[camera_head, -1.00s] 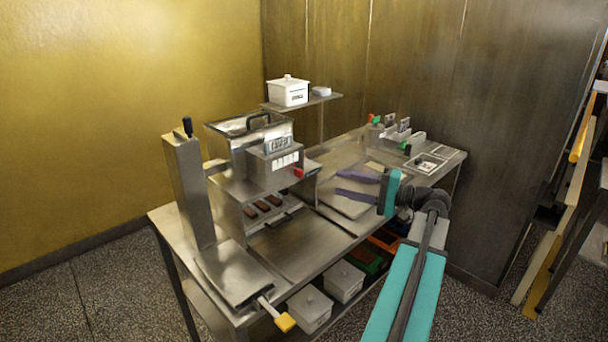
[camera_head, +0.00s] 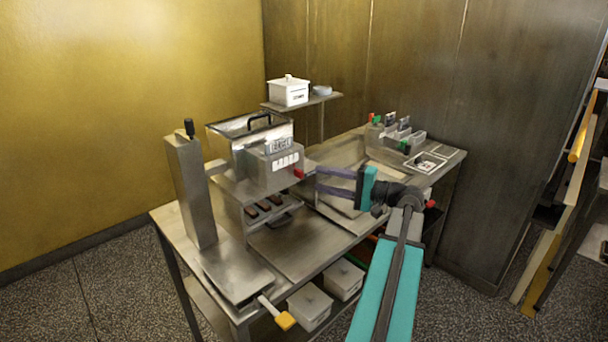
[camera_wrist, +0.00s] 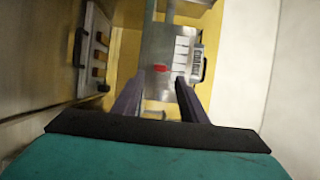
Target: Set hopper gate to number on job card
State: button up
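The hopper (camera_head: 236,150) is a metal box with a clear top and a dark handle, on a machine at the left of the table. Its front block carries a label and a row of white marks (camera_head: 285,161), too small to read. A red knob (camera_head: 299,173) sticks out at the block's right; it also shows in the wrist view (camera_wrist: 160,68). My gripper (camera_head: 317,179) has its two purple fingers apart, pointing at the knob. In the wrist view, the knob appears between and just beyond the fingertips (camera_wrist: 157,84); contact cannot be told. No job card is clearly identifiable.
A tall metal column (camera_head: 190,190) stands left of the hopper. Brown bars lie below it. A white lidded pot (camera_head: 288,92) stands on a raised shelf (camera_head: 325,100). A holder with coloured pieces (camera_head: 393,145) and a framed plate (camera_head: 426,163) are at the table's far right.

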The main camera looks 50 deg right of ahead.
aim_at(298, 173)
jog(key=p+x, duration=0.1)
jog(key=x, duration=0.5)
jog(key=shift+w, duration=0.25)
jog(key=shift+a, duration=0.1)
grip_shut()
